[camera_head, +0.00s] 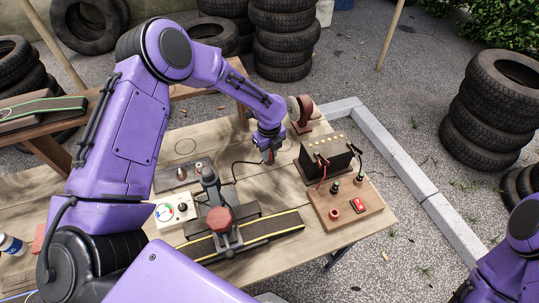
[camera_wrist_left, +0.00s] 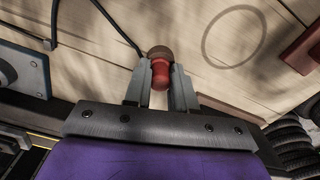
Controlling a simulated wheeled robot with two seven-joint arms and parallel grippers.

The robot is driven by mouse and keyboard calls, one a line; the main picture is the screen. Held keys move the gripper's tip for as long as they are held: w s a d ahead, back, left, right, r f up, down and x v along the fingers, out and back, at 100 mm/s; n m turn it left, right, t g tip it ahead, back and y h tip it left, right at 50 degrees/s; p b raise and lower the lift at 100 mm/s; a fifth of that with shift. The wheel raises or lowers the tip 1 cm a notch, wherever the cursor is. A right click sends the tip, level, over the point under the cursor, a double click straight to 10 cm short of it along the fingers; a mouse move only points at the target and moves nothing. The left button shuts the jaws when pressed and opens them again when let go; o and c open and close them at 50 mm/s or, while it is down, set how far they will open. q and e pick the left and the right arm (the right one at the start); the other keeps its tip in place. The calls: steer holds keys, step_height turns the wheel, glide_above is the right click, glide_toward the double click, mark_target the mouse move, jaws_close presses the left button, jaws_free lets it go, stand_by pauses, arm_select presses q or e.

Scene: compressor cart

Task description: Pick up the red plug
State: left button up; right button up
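The red plug (camera_wrist_left: 160,74) shows in the left wrist view between the two fingers of my left gripper (camera_wrist_left: 160,82). A finger lies close against each side of it. A dark brown round piece (camera_wrist_left: 160,52) sits at its far end, and a black cable runs off from there. In the head view my left gripper (camera_head: 268,156) points down over the wooden table, and only a little red of the plug shows at its fingers. I cannot tell how far the plug is from the tabletop. My right gripper is not in view; only part of my right arm shows.
A black battery-like box (camera_head: 326,158) and a wooden board (camera_head: 345,207) with a red switch stand right of the gripper. A dark red stand (camera_head: 301,127) is behind it. A grey clamp-like device (camera_head: 217,216) stands in front. Tyres stand beyond the table (camera_head: 325,243).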

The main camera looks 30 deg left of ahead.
arm_select(q)
jaws_close()
